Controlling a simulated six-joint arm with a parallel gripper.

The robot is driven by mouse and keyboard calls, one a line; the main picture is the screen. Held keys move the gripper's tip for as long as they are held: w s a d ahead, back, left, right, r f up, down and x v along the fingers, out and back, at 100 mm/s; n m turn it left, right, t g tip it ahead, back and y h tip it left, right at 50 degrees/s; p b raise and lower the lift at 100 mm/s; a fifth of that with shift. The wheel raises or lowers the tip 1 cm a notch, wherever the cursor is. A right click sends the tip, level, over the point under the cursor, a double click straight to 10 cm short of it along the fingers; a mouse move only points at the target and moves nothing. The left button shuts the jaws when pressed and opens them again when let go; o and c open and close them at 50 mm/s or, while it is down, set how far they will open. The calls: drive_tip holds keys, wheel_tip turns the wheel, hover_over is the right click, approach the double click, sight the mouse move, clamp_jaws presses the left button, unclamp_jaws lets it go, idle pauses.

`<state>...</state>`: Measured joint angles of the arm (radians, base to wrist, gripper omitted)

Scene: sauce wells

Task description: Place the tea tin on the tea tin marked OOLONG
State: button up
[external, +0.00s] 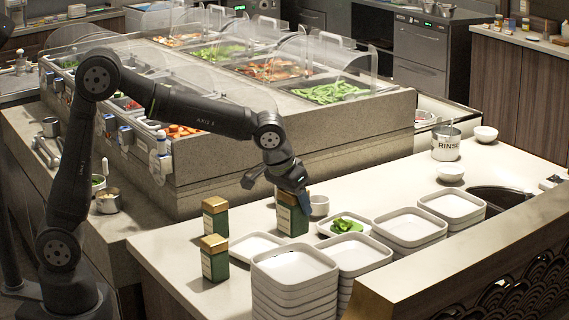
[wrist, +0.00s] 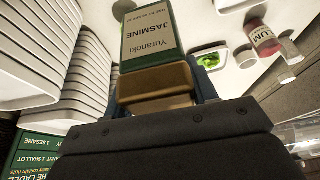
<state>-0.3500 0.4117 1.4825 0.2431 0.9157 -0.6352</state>
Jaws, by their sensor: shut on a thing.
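A green tea tin (external: 292,220) with a gold lid is between the fingers of my gripper (external: 296,194), which is shut on it. In the wrist view its label reads JASMINE (wrist: 152,38), and my gripper (wrist: 162,92) holds it near the gold lid. The tin looks upright at the counter; I cannot tell whether its base touches. Two similar green tins with gold lids stand to its left, one farther back (external: 215,218) and one nearer (external: 214,260). Their labels are too small to read, so I cannot tell which is OOLONG.
Stacked white trays (external: 294,266) stand right of the nearer tin. A small tray with green food (external: 345,225) and a cup (external: 319,206) are just right of the held tin. The pale counter (external: 165,246) is clear left of the tins. A glass-covered food bar (external: 300,130) stands behind.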

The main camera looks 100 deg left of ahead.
drive_tip(key=s+d+r+m, duration=0.1)
drive_tip(key=s+d+r, duration=0.25)
drive_tip(key=s, duration=0.65)
drive_tip(key=s+d+r, duration=0.3)
drive_tip(key=s+d, duration=0.2)
drive_tip(key=s, duration=0.4)
drive_tip(key=shift+s+a+f, duration=0.25)
drive_tip(key=shift+a+f, duration=1.6)
drive_tip(key=shift+f, duration=0.05)
drive_tip(key=shift+s+a+f, duration=0.3)
drive_tip(key=shift+a+f, duration=1.55)
drive_tip(key=shift+f, duration=0.1)
drive_tip(key=shift+s+a+f, duration=0.25)
drive_tip(key=shift+a+f, duration=1.6)
drive_tip(key=shift+f, duration=0.05)
drive_tip(key=shift+f, duration=0.15)
drive_tip(key=o, duration=1.1)
drive_tip(key=shift+c, duration=0.2)
